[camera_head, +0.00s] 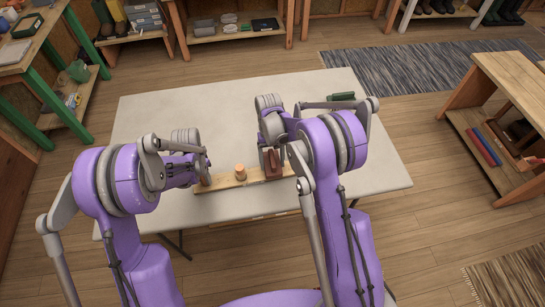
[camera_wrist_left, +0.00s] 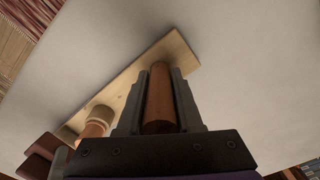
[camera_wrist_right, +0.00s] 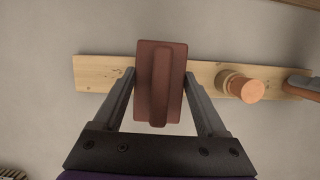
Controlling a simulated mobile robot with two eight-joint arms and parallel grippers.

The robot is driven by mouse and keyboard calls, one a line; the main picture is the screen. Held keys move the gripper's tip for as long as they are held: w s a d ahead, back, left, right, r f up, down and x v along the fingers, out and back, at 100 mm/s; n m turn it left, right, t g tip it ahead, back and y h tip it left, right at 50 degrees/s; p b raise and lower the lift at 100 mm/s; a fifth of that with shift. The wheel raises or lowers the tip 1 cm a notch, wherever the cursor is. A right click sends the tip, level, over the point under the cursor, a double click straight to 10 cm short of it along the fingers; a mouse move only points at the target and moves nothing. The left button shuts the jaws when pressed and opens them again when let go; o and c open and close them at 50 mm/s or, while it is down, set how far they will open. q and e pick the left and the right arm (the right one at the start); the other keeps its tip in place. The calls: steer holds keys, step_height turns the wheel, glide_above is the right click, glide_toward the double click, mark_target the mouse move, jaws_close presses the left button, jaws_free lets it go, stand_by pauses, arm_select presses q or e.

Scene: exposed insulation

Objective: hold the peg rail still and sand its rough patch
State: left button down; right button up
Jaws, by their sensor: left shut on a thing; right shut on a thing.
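The pale wooden peg rail (camera_head: 225,185) lies on the table, its length running left to right. My left gripper (camera_head: 203,179) is shut on the peg at its left end; the left wrist view shows this brown peg (camera_wrist_left: 160,95) between the fingers. A middle peg (camera_head: 240,172) stands free between my two grippers. My right gripper (camera_wrist_right: 160,90) is shut on a reddish-brown sanding block (camera_wrist_right: 174,106) with a raised ridge handle. The block sits over the rail, right of the middle peg in the head view; I cannot tell whether it touches. No rough patch is visible; the block covers part of the rail.
The light table (camera_head: 150,120) is mostly clear around the rail. A dark green object (camera_head: 341,97) lies near its back right. Shelves stand at the left, back and right, and a grey-blue rug (camera_head: 420,65) lies behind the table.

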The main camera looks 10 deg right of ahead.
mark_target(273, 159)
steer(key=shift+f, duration=0.9)
arm_select(q)
steer(key=shift+f, duration=0.1)
arm_select(e)
steer(key=shift+d+f, duration=0.45)
steer(key=shift+f, duration=0.05)
steer(key=shift+d+f, duration=0.1)
steer(key=shift+d, duration=0.3)
steer(key=shift+w+d, duration=0.15)
steer(key=shift+d, duration=4.35)
steer(key=shift+a, duration=5.35)
steer(key=shift+r, duration=4.1)
steer(key=shift+s+f, duration=0.15)
steer(key=shift+s, duration=0.05)
